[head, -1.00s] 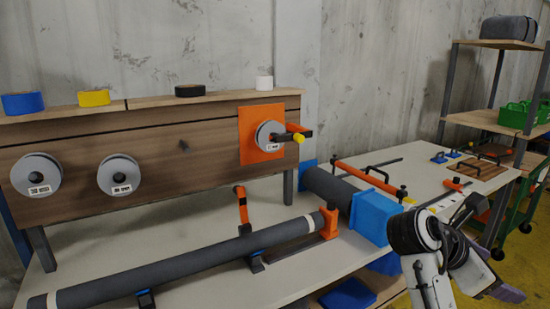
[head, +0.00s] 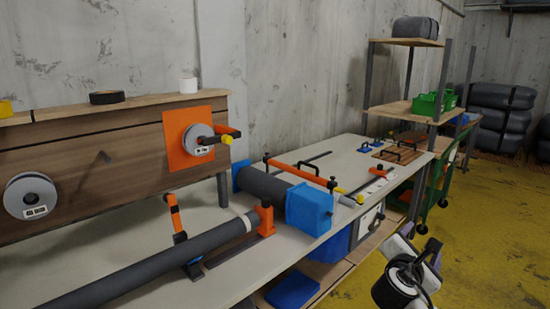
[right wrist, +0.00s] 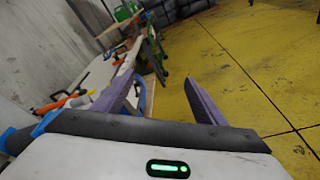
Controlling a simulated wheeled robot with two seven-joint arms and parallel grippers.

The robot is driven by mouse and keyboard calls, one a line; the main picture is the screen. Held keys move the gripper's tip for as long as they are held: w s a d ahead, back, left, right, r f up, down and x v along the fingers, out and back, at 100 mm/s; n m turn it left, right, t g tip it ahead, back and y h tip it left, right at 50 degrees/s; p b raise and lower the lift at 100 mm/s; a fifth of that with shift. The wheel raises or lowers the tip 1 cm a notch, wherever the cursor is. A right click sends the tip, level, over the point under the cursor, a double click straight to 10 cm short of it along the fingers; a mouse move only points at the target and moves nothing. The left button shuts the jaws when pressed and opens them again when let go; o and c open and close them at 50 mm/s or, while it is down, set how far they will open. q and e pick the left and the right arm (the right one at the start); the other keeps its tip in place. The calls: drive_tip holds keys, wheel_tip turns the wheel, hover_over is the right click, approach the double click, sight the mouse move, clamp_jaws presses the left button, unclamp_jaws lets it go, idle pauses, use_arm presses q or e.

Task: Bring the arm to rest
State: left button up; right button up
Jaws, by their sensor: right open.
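My right gripper (head: 416,248) shows at the lower right of the head view, beyond the front edge of the workbench and over the yellow floor. Part of it is hidden behind its own dark and white wrist. In the right wrist view its two purple fingers (right wrist: 163,95) stand wide apart. Nothing is between them except the view of the floor and bench edge behind. My left arm and gripper are not in view.
The workbench (head: 110,262) holds a long grey roll, a blue-ended cylinder (head: 310,208) and orange clamps. A shelf rack (head: 405,107) with a green crate (head: 436,103) stands beyond. Dark stacked bundles (head: 503,115) lie at the back right. The yellow floor (head: 490,220) at right is clear.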

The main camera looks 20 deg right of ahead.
drive_tip(key=s+a+f+m+t+y, duration=0.1)
drive_tip(key=s+a+f+y, duration=0.3)
drive_tip(key=f, duration=0.5)
drive_tip(key=s+a+f+m+y, duration=0.1)
drive_tip(key=a+f+y, duration=0.2)
drive_tip(key=a+f, duration=0.45)
drive_tip(key=s+a+f+m+t+y, duration=0.1)
drive_tip(key=s+a+f+m+y, duration=0.15)
drive_tip(key=a+f, duration=0.45)
drive_tip(key=s+a+f+m+g+y, duration=0.1)
drive_tip(key=s+a+f+m+y, duration=0.5)
drive_tip(key=s+a+f, duration=0.45)
drive_tip(key=a+r+m, duration=0.2)
drive_tip(key=a+m, duration=0.2)
drive_tip(key=a, duration=0.6)
drive_tip(key=shift+s+r+t+y, duration=0.15)
drive_tip(key=shift+s+t+y, duration=0.1)
drive_tip(key=shift+t+y, duration=0.1)
